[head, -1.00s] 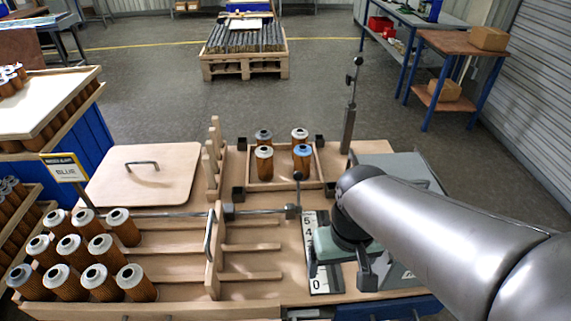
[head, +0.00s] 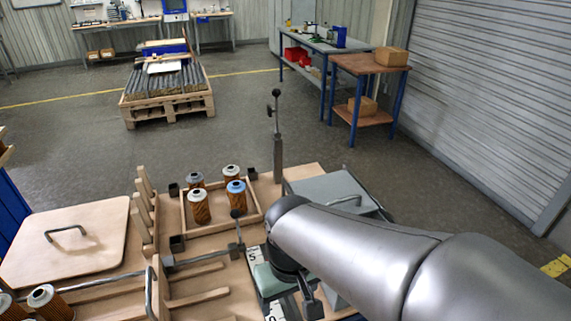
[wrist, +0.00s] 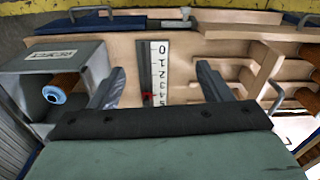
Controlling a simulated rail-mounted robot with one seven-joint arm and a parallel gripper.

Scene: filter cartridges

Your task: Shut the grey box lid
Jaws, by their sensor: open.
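The grey box (wrist: 62,58) is at the left of the wrist view, with a white label on it and an opening that shows a blue-capped filter cartridge (wrist: 56,95) inside. In the head view a grey panel with a bar handle, seemingly the grey box lid (head: 322,188), is at the right of the bench, partly hidden by my arm. I cannot tell its exact angle. My gripper (wrist: 160,88) is open and empty, its fingers apart over the bench near the number scale. It shows in the head view (head: 310,302), left of and nearer than the lid, apart from it.
A wooden tray (head: 222,226) holds several cartridges, one blue-capped. An upright metal post (head: 278,150) stands behind it. A number scale (wrist: 157,72) lies on the bench. A wooden lid with a handle (head: 72,240) is at left. Slatted wooden dividers (head: 145,205) stand between.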

